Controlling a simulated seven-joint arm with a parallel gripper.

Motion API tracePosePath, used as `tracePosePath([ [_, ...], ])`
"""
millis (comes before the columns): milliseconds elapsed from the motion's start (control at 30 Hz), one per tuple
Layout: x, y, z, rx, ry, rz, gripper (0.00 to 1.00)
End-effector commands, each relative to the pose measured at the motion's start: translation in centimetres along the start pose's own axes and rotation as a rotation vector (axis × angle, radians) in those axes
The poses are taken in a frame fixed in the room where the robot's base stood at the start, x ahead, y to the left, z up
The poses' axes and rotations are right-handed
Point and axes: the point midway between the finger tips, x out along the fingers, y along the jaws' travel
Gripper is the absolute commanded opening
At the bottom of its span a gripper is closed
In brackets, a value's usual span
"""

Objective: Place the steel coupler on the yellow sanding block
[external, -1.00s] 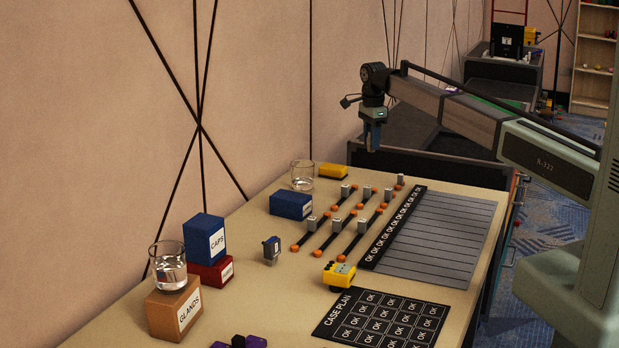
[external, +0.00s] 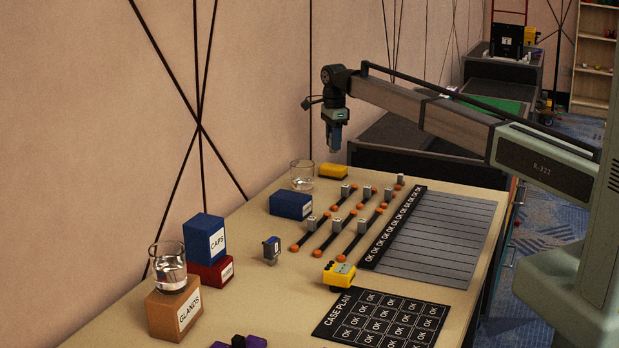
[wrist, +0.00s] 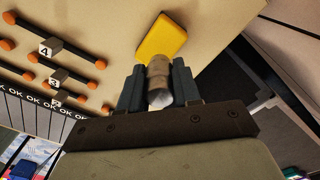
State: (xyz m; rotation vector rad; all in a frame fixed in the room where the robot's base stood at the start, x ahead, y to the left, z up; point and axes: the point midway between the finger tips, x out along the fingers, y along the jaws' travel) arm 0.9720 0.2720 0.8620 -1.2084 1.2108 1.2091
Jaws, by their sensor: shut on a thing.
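The yellow sanding block (external: 333,171) lies flat at the far end of the table, beside a glass. It also shows in the wrist view (wrist: 163,38), just beyond my fingertips. My gripper (external: 335,149) hangs above the far end of the table, over the block's area. In the wrist view my gripper (wrist: 158,88) is shut on the steel coupler (wrist: 159,80), a short round metal piece between the two fingers. The coupler overlaps the block's near edge in that view, but I cannot tell the height between them. In the external view the coupler cannot be made out.
A glass with water (external: 302,175) and a blue box (external: 291,205) stand close to the block. Several black bars with orange ends and numbered cubes (external: 338,225) lie nearer. A dark case (external: 425,150) stands beyond the table's far edge.

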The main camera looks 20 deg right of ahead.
Motion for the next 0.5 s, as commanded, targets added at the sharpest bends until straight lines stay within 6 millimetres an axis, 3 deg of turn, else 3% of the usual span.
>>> tracePosePath([
  [500, 4.4, 0.0, 0.0, 0.0, 0.0, -0.001, 0.02],
])
